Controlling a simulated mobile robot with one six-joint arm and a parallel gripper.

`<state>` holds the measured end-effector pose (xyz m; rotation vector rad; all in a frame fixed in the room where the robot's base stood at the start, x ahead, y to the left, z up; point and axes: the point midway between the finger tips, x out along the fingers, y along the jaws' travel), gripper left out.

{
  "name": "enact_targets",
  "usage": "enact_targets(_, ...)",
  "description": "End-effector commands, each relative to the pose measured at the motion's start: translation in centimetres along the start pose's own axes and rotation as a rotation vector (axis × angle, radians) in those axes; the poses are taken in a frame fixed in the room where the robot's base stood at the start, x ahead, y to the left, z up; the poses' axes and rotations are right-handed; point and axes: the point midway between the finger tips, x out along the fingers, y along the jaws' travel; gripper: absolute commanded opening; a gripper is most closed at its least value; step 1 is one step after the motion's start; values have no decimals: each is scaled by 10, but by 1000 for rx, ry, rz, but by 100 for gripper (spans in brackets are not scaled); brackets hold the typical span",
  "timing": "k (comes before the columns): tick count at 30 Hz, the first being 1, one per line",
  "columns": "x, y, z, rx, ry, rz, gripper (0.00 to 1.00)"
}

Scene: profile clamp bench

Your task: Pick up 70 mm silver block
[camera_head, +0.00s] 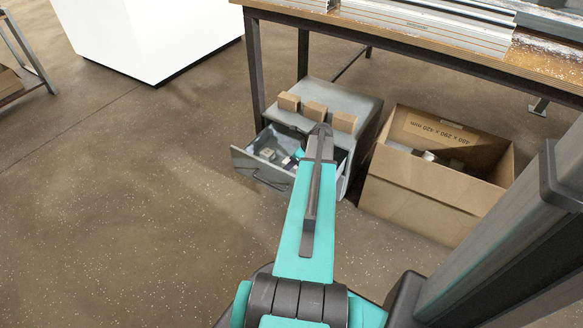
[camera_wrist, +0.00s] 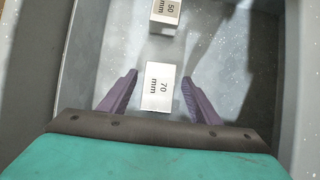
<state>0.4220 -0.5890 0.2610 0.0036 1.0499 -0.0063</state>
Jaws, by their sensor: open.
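The 70 mm silver block (camera_wrist: 159,88) lies in a grey drawer, with its "70 mm" label facing up in the wrist view. My gripper (camera_wrist: 160,80) is open, one purple finger on each side of the block, with a gap visible on both sides. I cannot tell the height of the fingertips over the drawer floor. In the head view my arm reaches over the open drawer (camera_head: 250,170) under the bench and hides part of it. The block cannot be made out there.
A silver block marked 50 mm (camera_wrist: 165,14) lies farther along the drawer. The drawer wall (camera_wrist: 266,75) stands to the right. Small brown boxes sit on the cabinet (camera_head: 352,98). An open cardboard box (camera_head: 420,190) stands right of it, and the bench (camera_head: 400,42) is above.

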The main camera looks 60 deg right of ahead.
Motion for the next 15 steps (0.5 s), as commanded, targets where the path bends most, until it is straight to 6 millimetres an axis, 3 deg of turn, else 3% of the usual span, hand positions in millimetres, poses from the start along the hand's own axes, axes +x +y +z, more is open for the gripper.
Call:
enact_targets(11, -1, 0, 0, 1, 0, 0, 57)
enact_targets(15, -1, 0, 0, 1, 0, 0, 35)
